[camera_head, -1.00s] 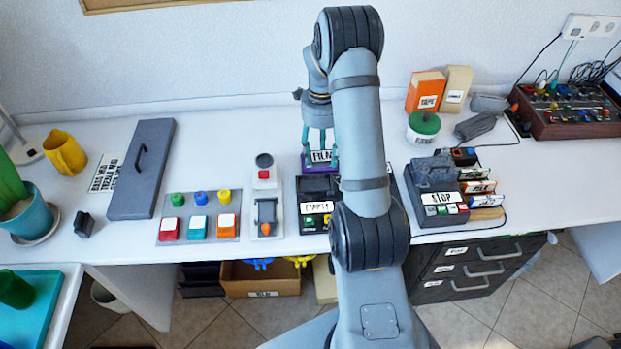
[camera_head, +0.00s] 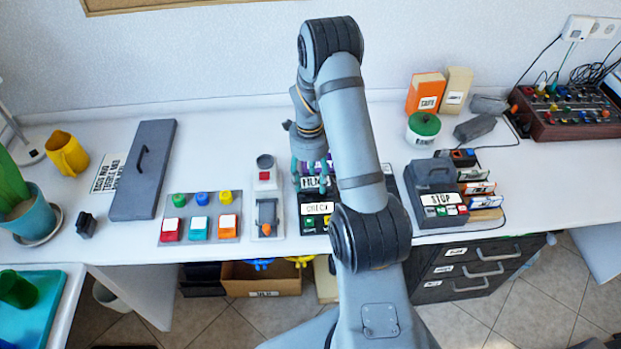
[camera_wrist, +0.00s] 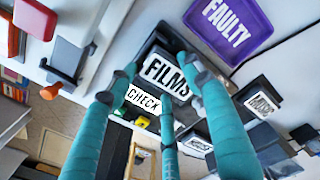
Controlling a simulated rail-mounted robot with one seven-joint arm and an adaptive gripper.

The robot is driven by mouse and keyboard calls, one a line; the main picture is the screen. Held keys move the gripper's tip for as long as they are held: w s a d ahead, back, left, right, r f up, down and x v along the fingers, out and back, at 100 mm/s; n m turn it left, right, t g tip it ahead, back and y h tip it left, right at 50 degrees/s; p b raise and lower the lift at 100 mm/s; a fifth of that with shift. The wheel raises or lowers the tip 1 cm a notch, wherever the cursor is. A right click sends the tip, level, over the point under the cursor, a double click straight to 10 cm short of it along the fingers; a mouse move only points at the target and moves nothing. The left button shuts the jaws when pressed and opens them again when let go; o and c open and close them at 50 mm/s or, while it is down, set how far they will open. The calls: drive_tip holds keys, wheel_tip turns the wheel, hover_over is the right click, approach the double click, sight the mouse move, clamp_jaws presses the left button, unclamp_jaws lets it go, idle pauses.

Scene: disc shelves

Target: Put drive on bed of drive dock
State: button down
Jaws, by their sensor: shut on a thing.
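The drive (camera_wrist: 168,74) is a dark block with a white FILMS label, between the teal fingers in the wrist view. It also shows in the head view (camera_head: 313,184), partly hidden by the fingers. My gripper (camera_head: 310,172) is shut on it. The dark drive dock (camera_head: 306,222) is at the table's front, left of my forearm, with a display reading CHECK (camera_head: 318,208). The CHECK display also shows in the wrist view (camera_wrist: 143,97). The drive is low at the dock's bed, just behind the display. Its underside and the covered bed are hidden, so full seating cannot be told.
A purple FAULTY tray (camera_wrist: 228,25) lies behind the dock. Left of the dock are a grey lever panel (camera_head: 267,217) and a panel of coloured buttons (camera_head: 200,229). A grey STOP unit (camera_head: 436,183) stands to the right. White table between the items is clear.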

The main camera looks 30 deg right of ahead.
sight(310, 183)
drive_tip(key=c, duration=0.8)
unclamp_jaws()
drive_tip(key=shift+f, duration=0.1)
drive_tip(key=shift+o, duration=0.2)
wheel_tip(310, 183, up, 12)
drive_tip(key=shift+w, duration=0.1)
